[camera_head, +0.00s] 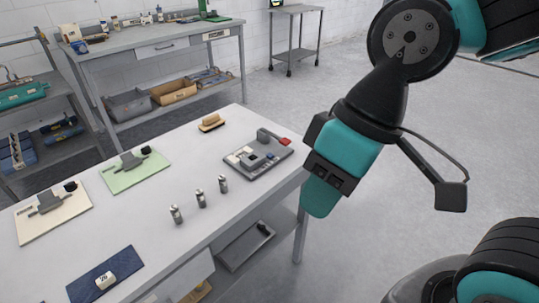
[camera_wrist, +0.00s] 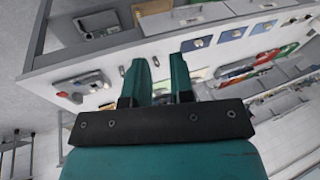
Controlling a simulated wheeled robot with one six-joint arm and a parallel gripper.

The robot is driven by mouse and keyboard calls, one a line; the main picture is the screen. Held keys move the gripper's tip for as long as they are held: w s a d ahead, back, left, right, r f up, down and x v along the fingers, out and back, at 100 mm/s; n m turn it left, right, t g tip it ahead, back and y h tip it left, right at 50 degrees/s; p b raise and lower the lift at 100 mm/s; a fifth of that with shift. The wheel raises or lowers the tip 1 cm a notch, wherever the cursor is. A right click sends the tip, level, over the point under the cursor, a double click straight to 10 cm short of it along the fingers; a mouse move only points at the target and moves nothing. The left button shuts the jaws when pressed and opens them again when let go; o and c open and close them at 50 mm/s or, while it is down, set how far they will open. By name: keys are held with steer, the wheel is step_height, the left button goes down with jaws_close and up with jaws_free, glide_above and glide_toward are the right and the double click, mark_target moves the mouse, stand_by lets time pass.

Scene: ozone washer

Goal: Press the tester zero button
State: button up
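A grey flat device (camera_head: 258,160) with raised blocks and a red end piece (camera_head: 285,141) lies at the right end of the near table. It may be the tester, but I cannot make out a zero button or read any label. A grey device (camera_wrist: 82,86) at the left of the tilted wrist view appears to be the same one. My gripper (camera_head: 322,205) hangs to the right of the device, past the table edge and apart from it. In the wrist view its two teal fingers (camera_wrist: 161,77) stand apart with nothing visibly held between them.
The near table (camera_head: 150,215) carries several small metal cylinders (camera_head: 201,198), a brush-like block (camera_head: 211,122), a green mat (camera_head: 136,171), a cream mat (camera_head: 55,213) and a blue mat (camera_head: 105,274). A workbench (camera_head: 165,45) and trolley (camera_head: 297,12) stand behind. Floor right is clear.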

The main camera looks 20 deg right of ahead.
jaws_close()
stand_by(1.4)
